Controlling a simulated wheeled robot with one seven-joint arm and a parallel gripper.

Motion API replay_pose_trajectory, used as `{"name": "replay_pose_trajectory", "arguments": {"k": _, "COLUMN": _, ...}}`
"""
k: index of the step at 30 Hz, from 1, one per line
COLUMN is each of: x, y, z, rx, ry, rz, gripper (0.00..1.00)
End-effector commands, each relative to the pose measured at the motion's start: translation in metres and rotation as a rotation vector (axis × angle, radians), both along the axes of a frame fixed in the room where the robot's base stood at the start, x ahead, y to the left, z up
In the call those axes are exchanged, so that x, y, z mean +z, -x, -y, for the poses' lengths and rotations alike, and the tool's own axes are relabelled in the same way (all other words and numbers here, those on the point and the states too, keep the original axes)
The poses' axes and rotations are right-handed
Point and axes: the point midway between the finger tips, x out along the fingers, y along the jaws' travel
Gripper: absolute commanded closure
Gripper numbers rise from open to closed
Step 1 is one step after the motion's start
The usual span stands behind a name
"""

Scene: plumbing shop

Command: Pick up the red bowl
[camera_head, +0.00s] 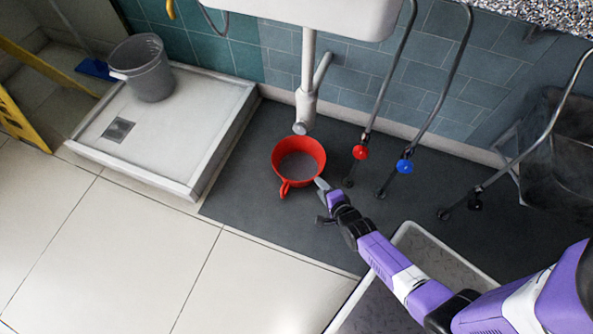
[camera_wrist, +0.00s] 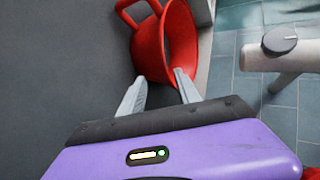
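The red bowl (camera_head: 294,148) sits on the dark floor mat below the sink's drain pipe, its handle facing the front in the head view. In the wrist view the red bowl (camera_wrist: 164,45) is just ahead of the fingers, with its handle at the upper left. My gripper (camera_head: 321,201) is at the bowl's front right edge in the head view. In the wrist view my gripper (camera_wrist: 158,88) has its two grey fingers spread, with nothing held between them. The right finger overlaps the bowl's near rim; I cannot tell whether it touches.
A white drain pipe (camera_head: 306,95) hangs just behind the bowl. Supply hoses with a red valve (camera_head: 360,152) and a blue valve (camera_head: 404,166) stand to the right. A shower tray (camera_head: 185,120) with a grey bucket (camera_head: 146,70) is left. The tiled floor in front is clear.

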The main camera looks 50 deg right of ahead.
Motion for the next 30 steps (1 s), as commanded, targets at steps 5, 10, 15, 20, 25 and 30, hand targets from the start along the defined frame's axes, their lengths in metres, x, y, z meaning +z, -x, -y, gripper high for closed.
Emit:
{"name": "replay_pose_trajectory", "arguments": {"k": 5, "x": -0.011, "y": -0.016, "z": 0.005, "rx": 0.000, "ry": 0.000, "rz": 0.001, "gripper": 0.61}}
{"name": "replay_pose_trajectory", "arguments": {"k": 10, "x": -0.023, "y": -0.035, "z": 0.012, "rx": 0.003, "ry": 0.002, "rz": 0.000, "gripper": 0.61}}
{"name": "replay_pose_trajectory", "arguments": {"k": 15, "x": -0.023, "y": -0.041, "z": 0.016, "rx": 0.001, "ry": 0.002, "rz": -0.001, "gripper": 0.61}}
{"name": "replay_pose_trajectory", "arguments": {"k": 20, "x": -0.022, "y": -0.040, "z": 0.016, "rx": 0.001, "ry": 0.002, "rz": -0.001, "gripper": 0.63}}
{"name": "replay_pose_trajectory", "arguments": {"k": 25, "x": -0.023, "y": -0.040, "z": 0.015, "rx": 0.001, "ry": 0.002, "rz": -0.001, "gripper": 0.96}}
{"name": "replay_pose_trajectory", "arguments": {"k": 30, "x": -0.023, "y": -0.040, "z": 0.015, "rx": 0.001, "ry": 0.001, "rz": -0.002, "gripper": 1.00}}
